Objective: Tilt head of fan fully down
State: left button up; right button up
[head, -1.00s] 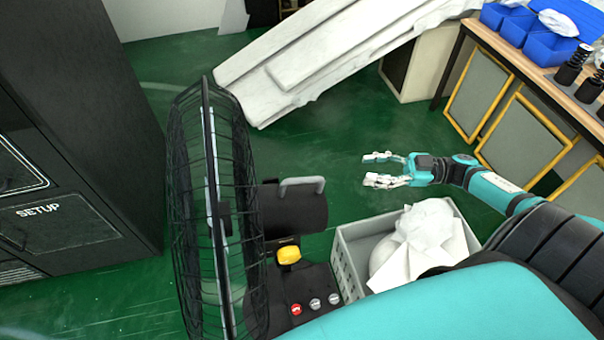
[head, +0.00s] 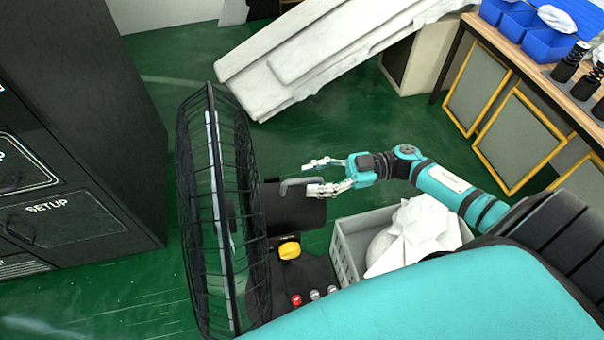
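The fan (head: 217,215) stands left of centre in the head view, its round black wire cage seen nearly edge-on and facing left. Behind the cage is the dark motor housing (head: 285,212) with a grey handle (head: 297,184) on top. A yellow knob (head: 289,250) sits below the housing. My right gripper (head: 318,177) is open, its two fingers pointing left at the right end of the handle. The lower finger overlaps the handle's end in the picture; I cannot tell whether they touch. My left gripper is not in view.
A grey crate (head: 346,255) with white cloth stands right of the fan, below my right arm. A black cabinet (head: 75,150) marked SETUP is at left. White slabs (head: 330,50) lie behind. A table with blue bins (head: 530,45) is at upper right.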

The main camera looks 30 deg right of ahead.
jog(key=shift+p+x, duration=0.3)
jog(key=shift+x, duration=1.25)
grip_shut()
